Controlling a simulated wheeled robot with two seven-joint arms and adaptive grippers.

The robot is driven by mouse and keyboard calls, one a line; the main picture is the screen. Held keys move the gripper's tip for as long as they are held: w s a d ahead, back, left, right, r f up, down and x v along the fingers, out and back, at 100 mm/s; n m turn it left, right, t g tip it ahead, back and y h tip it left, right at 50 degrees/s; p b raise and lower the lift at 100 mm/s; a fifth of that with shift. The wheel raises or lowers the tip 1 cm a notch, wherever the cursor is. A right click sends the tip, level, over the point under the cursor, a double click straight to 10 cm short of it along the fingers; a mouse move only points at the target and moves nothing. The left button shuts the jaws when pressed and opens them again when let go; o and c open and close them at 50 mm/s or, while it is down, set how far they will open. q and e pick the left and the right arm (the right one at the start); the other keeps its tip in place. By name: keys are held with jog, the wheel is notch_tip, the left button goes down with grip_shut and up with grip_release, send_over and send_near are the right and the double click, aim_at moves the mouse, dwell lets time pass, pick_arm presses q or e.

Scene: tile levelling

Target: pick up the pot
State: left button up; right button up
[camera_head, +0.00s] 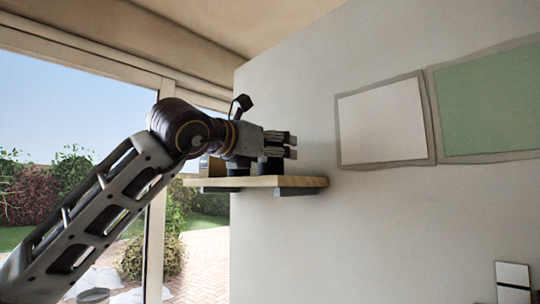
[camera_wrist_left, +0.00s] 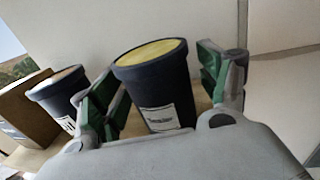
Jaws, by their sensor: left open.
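A dark pot (camera_wrist_left: 158,85) with a yellow top and a white label stands between the two fingers of my left gripper (camera_wrist_left: 157,82) in the wrist view. The gripper is open, with a green-padded finger on either side of the pot. In the head view my left gripper (camera_head: 291,146) is above the wooden shelf, and the pot (camera_head: 272,166) shows as a dark shape under it. A second dark pot (camera_wrist_left: 58,95) with a paler top stands to the left, outside the fingers. My right gripper is not in view.
The small wooden shelf (camera_head: 300,182) sticks out from the pale wall (camera_head: 300,240). A brown box (camera_wrist_left: 25,108) stands beside the second pot, left of it. A white panel (camera_head: 382,123) and a green panel (camera_head: 490,100) are on the wall at the right.

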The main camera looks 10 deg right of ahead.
pick_arm(q)
jog(key=shift+w, duration=0.1)
jog(key=shift+c, duration=1.4)
jog(key=c, duration=1)
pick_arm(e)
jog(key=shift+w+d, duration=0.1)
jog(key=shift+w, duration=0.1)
pick_arm(q)
jog(key=shift+r, duration=0.2)
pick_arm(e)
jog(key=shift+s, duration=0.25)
